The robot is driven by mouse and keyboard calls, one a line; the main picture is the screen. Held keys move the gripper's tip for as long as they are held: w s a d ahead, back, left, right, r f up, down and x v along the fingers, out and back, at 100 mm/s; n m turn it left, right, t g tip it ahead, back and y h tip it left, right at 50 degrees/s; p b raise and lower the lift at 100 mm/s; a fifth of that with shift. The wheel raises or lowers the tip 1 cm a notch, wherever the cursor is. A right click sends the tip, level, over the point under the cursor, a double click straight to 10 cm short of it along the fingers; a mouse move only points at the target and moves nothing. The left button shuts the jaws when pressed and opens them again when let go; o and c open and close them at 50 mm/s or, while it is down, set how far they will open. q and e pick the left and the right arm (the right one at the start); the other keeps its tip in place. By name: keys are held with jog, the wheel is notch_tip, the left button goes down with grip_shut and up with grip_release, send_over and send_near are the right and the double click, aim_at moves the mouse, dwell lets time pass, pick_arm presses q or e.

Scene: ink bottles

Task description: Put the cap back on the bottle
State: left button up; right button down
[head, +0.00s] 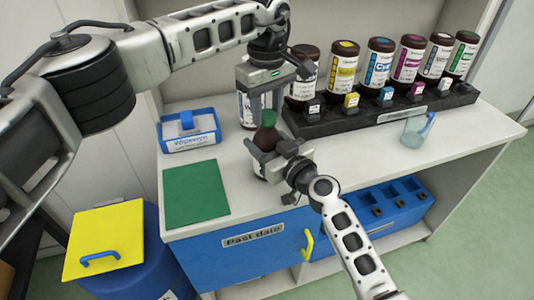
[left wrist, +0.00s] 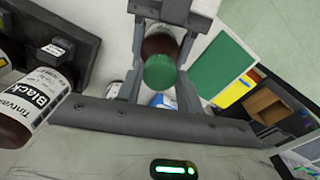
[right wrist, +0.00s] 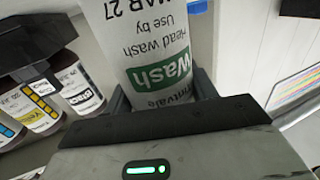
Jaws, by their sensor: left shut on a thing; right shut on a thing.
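The brown bottle (head: 264,139) stands upright at the counter's front. Its white label with a green "Wash" band (right wrist: 165,72) fills the right wrist view. My right gripper (head: 280,160) is shut on the bottle's body from the front. The green cap (head: 268,118) is at the bottle's top, and it also shows in the left wrist view (left wrist: 160,72) with the brown bottle shoulder (left wrist: 160,44) beyond it. My left gripper (head: 266,110) points down from above and is shut on the cap. I cannot tell whether the cap is seated on the neck.
A black rack (head: 350,118) with several labelled ink bottles stands behind right. Another white-labelled bottle (head: 245,108) is partly hidden behind my left gripper. A blue box (head: 190,143), a green mat (head: 195,193) and a clear cup (head: 418,130) are on the counter. A yellow-lidded bin (head: 105,235) stands left.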

pick_arm(q)
jog(key=o, duration=1.2)
jog(key=shift+c, duration=0.2)
notch_tip(320, 180, up, 12)
pick_arm(e)
jog(key=shift+c, duration=2)
grip_release()
pick_arm(q)
jog(key=shift+f+b, duration=1)
pick_arm(e)
jog(key=v, duration=1.6)
